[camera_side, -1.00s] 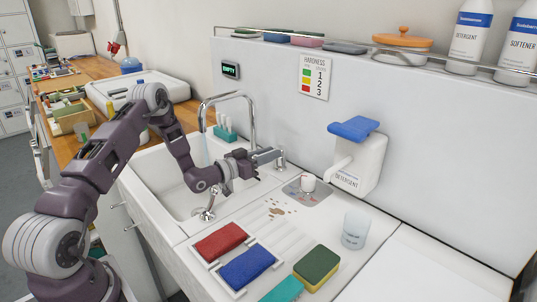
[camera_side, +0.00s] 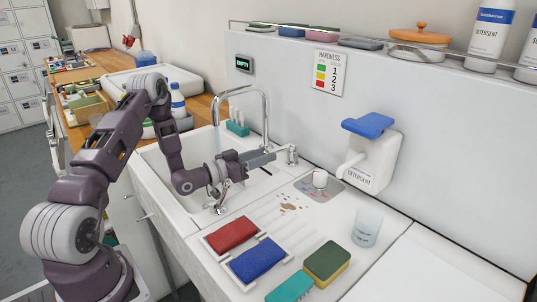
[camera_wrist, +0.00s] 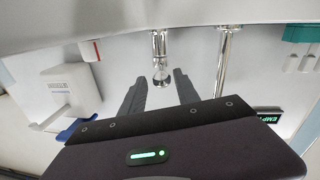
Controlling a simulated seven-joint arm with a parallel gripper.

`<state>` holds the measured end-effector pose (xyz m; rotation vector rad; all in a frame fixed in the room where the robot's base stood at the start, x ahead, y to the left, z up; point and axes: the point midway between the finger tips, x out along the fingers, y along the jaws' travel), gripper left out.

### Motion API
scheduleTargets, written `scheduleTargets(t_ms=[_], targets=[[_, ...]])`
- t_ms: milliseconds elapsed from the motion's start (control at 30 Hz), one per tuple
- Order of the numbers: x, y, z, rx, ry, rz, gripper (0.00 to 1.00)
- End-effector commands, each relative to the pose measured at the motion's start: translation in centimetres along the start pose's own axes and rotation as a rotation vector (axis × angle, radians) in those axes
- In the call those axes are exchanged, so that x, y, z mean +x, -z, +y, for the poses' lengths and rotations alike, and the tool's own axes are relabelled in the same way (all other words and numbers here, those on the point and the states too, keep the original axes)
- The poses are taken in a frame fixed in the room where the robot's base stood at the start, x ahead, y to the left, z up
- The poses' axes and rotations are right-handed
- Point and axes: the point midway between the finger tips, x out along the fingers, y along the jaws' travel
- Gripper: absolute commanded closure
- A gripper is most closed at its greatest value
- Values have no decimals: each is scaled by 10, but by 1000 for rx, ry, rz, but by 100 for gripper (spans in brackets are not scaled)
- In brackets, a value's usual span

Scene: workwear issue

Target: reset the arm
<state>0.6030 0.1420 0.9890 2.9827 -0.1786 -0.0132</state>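My gripper (camera_side: 272,156) is held over the back right part of the sink (camera_side: 185,200), close to the small tap fitting (camera_side: 291,156) at the sink's back edge. In the wrist view my gripper (camera_wrist: 160,74) has its two dark fingers apart with nothing held between them. A chrome fitting (camera_wrist: 160,72) shows beyond and between the fingertips; I cannot tell the exact distance to it. My arm is bent, with the elbow raised above the sink's left side.
The tall chrome faucet (camera_side: 266,115) stands just behind my gripper, with a pale stream under its spout. A detergent dispenser (camera_side: 373,155), cup (camera_side: 366,227), red sponge (camera_side: 232,235), blue sponge (camera_side: 257,259) and green-yellow sponge (camera_side: 327,262) are to the right. Brown spots (camera_side: 289,208) mark the drainboard.

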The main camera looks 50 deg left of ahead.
Motion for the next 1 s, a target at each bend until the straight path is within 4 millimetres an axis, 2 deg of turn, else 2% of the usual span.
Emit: scheduleTargets(t_ms=[167,267,333,400,467,567,667,733,800,900,1000], targets=[[4,4,1,6,6,0,62],[23,26,7,46,39,-32,62],[33,43,18,114,54,-125,62],[35,66,35,195,86,-246,62],[28,88,52,251,129,-350,62],[-6,124,84,300,208,-503,62],[-63,150,122,294,275,-638,62],[-114,160,151,262,300,-728,62],[-170,162,181,213,301,-816,62],[-241,153,217,144,267,-929,62],[-291,142,240,99,222,-1011,62]])
